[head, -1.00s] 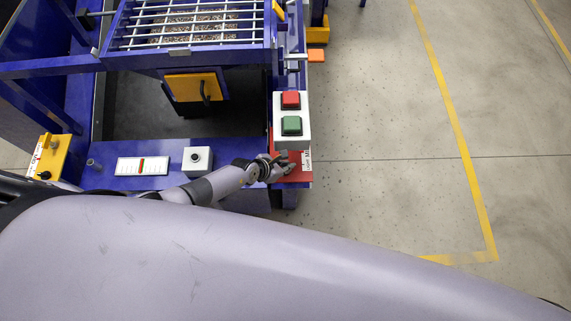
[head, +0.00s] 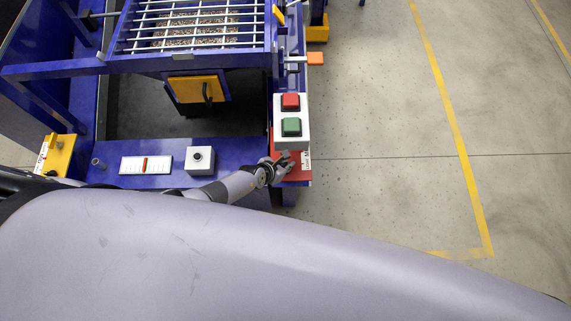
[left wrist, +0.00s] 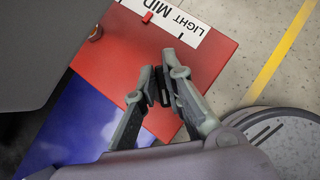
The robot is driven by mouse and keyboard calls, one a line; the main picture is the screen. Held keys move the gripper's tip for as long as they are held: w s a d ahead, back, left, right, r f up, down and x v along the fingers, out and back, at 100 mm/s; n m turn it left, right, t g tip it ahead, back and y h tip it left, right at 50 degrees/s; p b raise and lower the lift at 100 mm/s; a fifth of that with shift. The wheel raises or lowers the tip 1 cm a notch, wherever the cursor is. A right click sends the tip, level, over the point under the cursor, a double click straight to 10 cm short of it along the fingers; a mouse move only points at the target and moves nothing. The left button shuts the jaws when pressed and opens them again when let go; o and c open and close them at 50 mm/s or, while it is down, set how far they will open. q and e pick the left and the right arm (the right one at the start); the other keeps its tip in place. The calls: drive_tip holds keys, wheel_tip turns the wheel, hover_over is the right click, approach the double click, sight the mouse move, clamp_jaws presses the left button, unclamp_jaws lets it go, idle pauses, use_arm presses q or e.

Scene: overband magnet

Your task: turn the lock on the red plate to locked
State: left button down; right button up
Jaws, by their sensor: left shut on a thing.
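The red plate (head: 305,173) is at the front right corner of the blue machine, below a white box with buttons. It fills the middle of the left wrist view (left wrist: 125,62), with a white label reading "LIGHT MID" along one edge. My left gripper (head: 284,163) is over the plate. In the left wrist view my left gripper (left wrist: 160,86) is shut on a small dark piece, which seems to be the lock's key or knob. The fingers hide most of the lock, so I cannot read its position. My right gripper is not in view.
The button box (head: 292,120) with red and green buttons stands just behind the plate. A white box with a black button (head: 200,160) and a white gauge strip (head: 146,165) lie left. An orange-ended lever (head: 314,59) sticks out farther back. The floor to the right is clear.

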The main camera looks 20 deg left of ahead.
use_arm(q)
drive_tip(key=shift+r+n+y+p, duration=0.15)
drive_tip(key=shift+n+y+p, duration=0.15)
drive_tip(key=shift+n+p, duration=0.2)
drive_tip(key=shift+w, duration=0.1)
drive_tip(key=shift+n+t+y, duration=0.3)
drive_tip(key=shift+n, duration=0.1)
drive_tip(key=shift+n+y+p, duration=0.3)
drive_tip(key=shift+n+p, duration=0.2)
drive_tip(key=shift+p, duration=0.05)
drive_tip(key=shift+n+y, duration=0.7)
drive_tip(key=shift+n, duration=0.2)
